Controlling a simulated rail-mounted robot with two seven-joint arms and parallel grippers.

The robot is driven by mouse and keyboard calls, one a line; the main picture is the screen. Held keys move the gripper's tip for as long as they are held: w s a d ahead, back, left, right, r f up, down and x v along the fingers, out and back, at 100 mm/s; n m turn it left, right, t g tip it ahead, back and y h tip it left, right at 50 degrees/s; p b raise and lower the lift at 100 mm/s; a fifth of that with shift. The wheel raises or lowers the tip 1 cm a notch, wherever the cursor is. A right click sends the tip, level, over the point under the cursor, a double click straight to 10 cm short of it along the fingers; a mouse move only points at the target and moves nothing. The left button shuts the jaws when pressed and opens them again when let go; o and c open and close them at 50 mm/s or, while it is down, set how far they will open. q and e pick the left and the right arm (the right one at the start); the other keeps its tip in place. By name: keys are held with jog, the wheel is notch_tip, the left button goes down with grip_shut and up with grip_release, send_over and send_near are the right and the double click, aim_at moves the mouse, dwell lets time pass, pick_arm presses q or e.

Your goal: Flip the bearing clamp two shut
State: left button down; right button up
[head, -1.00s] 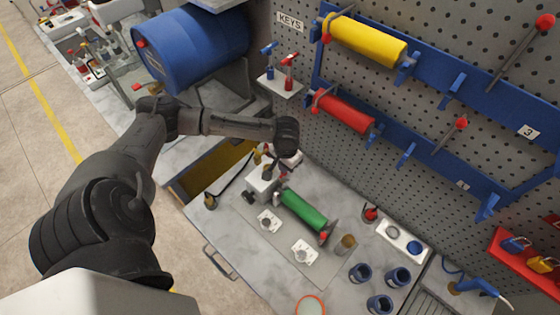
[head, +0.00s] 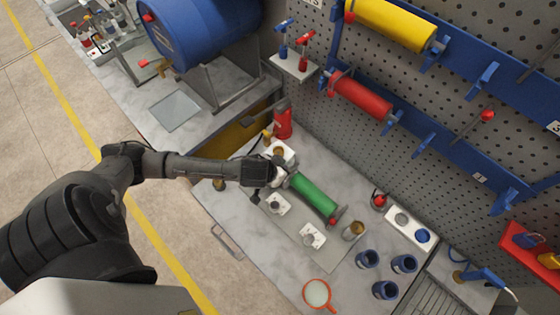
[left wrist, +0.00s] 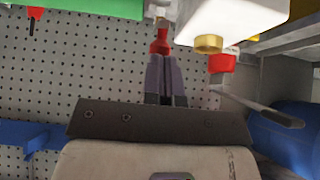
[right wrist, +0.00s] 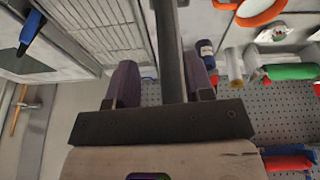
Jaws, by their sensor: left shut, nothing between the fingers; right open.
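The green roller (head: 314,195) lies on the bench, and its edge shows at the top of the left wrist view (left wrist: 80,8). A red-tipped part (head: 337,212) is at its right end. The roller's left end is partly hidden by my left gripper (head: 282,180), beside a white block (head: 286,150). In the left wrist view my left gripper (left wrist: 165,60) is shut and empty, its tips right at a red knob-like part (left wrist: 160,42); I cannot tell whether they touch. My right gripper (right wrist: 162,80) is open and empty. I cannot tell which part is clamp two.
White plates (head: 277,204) (head: 312,236) lie in front of the roller. A red bottle (head: 283,123) stands behind the block. Blue cups (head: 385,290) and a red-rimmed round dish (head: 317,293) are at the front right. A pegboard rack with a red roller (head: 360,95) rises behind.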

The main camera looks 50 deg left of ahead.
pick_arm(q)
jog(key=shift+s+d+f+t, duration=0.1)
jog(key=shift+s+f+t, duration=0.7)
jog(key=shift+f, duration=0.35)
pick_arm(e)
jog(key=shift+a+f, duration=0.1)
pick_arm(q)
jog(key=shift+s+f, duration=0.1)
